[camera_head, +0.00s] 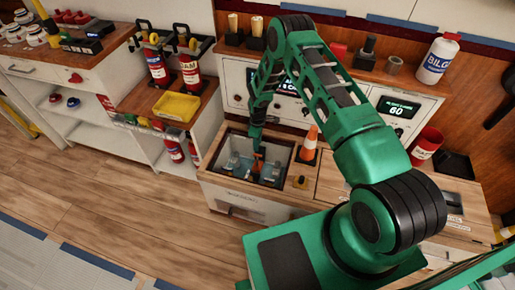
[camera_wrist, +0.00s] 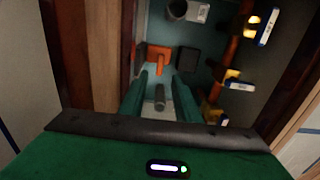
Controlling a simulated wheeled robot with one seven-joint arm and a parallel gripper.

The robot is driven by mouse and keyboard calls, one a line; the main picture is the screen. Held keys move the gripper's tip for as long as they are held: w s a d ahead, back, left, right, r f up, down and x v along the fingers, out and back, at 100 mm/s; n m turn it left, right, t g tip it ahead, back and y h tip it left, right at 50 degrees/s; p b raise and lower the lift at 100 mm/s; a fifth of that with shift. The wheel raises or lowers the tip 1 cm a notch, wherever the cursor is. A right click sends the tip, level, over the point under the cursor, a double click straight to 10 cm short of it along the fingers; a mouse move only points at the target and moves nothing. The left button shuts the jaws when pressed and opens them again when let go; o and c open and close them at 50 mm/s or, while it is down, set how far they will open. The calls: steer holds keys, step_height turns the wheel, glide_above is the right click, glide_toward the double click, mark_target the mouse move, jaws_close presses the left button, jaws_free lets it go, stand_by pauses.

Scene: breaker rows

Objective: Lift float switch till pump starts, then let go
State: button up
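The open well (camera_head: 222,147) is set into the counter, and my gripper (camera_head: 256,148) reaches down into it. A small orange part (camera_head: 258,163), which looks like the float switch, is in the well by my fingertips. In the wrist view the orange part (camera_wrist: 157,57) sits just beyond my gripper (camera_wrist: 161,75), beside dark blocks. My two green fingers stand apart, with a grey cylinder (camera_wrist: 160,97) visible between them. I see no grip on the orange part. Whether a finger touches it is unclear.
Pipes with yellow handles and tags (camera_wrist: 238,82) line the well's right side in the wrist view. The wooden floor (camera_head: 90,190) left of the counter is clear.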

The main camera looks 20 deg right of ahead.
step_height(320, 180, up, 7)
steer(key=shift+f, duration=0.2)
stand_by(0.6)
